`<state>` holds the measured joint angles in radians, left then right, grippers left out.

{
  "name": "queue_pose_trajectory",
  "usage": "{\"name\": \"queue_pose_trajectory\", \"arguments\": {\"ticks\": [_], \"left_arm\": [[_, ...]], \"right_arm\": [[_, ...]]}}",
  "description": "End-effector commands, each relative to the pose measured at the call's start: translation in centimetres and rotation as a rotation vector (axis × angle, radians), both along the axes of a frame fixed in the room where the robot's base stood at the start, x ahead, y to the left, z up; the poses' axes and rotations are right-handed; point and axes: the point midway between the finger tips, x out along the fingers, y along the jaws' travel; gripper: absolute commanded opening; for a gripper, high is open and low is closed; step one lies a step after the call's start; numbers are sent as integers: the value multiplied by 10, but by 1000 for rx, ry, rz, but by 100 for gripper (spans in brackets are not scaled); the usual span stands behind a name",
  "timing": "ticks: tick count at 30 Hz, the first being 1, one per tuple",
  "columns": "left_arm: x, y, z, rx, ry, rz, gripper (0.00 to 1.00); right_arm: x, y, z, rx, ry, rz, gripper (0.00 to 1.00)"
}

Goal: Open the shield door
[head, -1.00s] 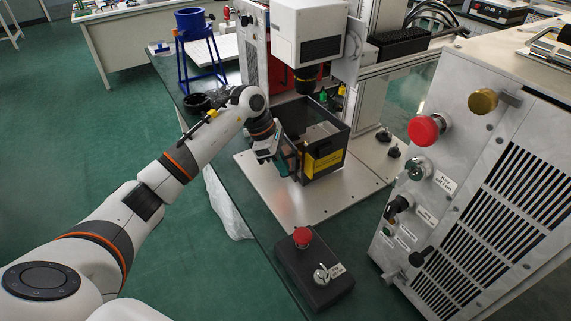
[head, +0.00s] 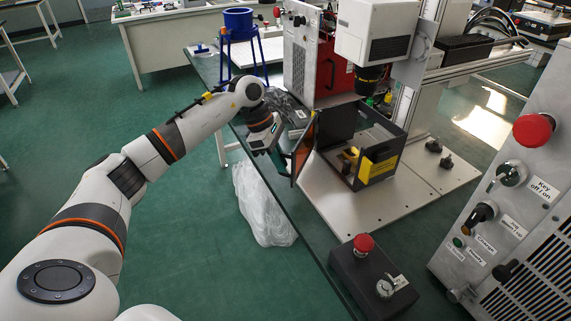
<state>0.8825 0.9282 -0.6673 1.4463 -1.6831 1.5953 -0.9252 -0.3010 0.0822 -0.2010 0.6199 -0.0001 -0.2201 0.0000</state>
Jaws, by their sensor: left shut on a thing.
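The shield is a dark-walled box (head: 398,142) with a yellow label (head: 379,167) on its front, standing under the white machine head. Its door (head: 303,148), a dark-framed panel with an orange tint, stands swung out from the box's left side. The box's left side is open, and the inside shows a small yellow and brown part (head: 349,156). My left gripper (head: 284,160) is shut on the door near its outer edge; the fingertips are small and partly hidden. My right gripper is not in view.
A black control box with a red button (head: 364,243) stands in front on the bench. A grey cabinet (head: 492,225) with knobs fills the right. A blue stand (head: 238,40) is behind my arm.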

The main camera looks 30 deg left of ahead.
Motion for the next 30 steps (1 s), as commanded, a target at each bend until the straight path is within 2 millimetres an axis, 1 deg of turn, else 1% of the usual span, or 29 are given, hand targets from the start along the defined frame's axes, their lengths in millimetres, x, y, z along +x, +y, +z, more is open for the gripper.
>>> {"name": "queue_pose_trajectory", "arguments": {"ticks": [7, 20, 21, 23, 24, 25, 30], "left_arm": [[1, 4, 1, 0, -3, 2, 4], [2, 5, 1, 0, -3, 2, 4], [2, 5, 1, 0, -3, 2, 11], [1, 5, 1, 0, -3, 2, 21], [1, 5, 1, 0, -3, 2, 28], [1, 5, 1, 0, -3, 2, 31], [1, 5, 0, 0, -3, 2, 31]], "right_arm": [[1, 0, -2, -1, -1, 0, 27], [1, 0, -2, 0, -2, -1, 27], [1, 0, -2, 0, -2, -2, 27], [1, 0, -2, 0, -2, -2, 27], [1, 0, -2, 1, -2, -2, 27], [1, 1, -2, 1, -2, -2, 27], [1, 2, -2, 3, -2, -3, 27]]}}
